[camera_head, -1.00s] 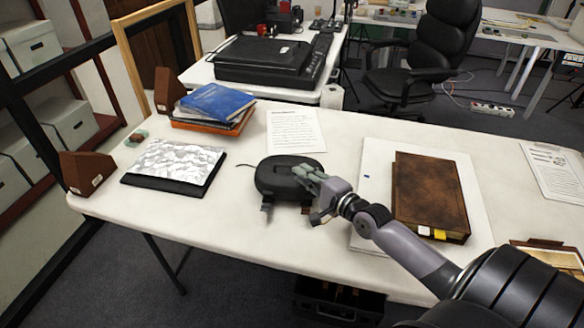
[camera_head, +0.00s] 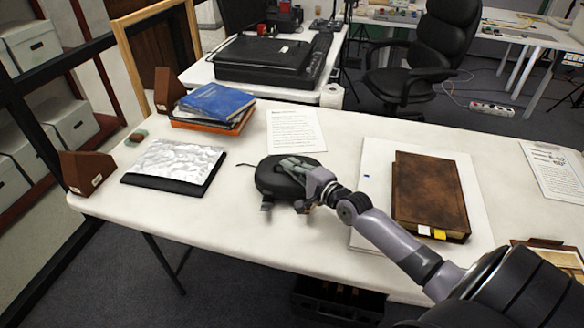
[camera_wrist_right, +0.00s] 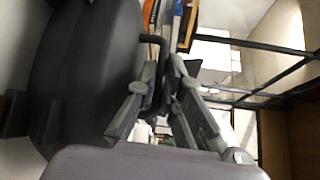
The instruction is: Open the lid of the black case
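The black case (camera_head: 267,181) is a rounded case lying closed on the white table; two small dark tabs stick out at its near edge. In the right wrist view its dark curved side (camera_wrist_right: 85,70) fills the left part. My right gripper (camera_head: 287,163) reaches in from the right and lies over the case's top right part. In the right wrist view the fingertips (camera_wrist_right: 164,72) are close together with a thin black strip (camera_wrist_right: 152,42) of the case between them. Whether the strip is firmly pinched is hard to see. My left gripper is out of view.
On the white table (camera_head: 225,225), a brown book (camera_head: 425,190) lies on a white board at right. A silver-topped black folder (camera_head: 172,165) and blue and orange books (camera_head: 215,103) lie at left. A paper sheet (camera_head: 296,130) lies behind the case.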

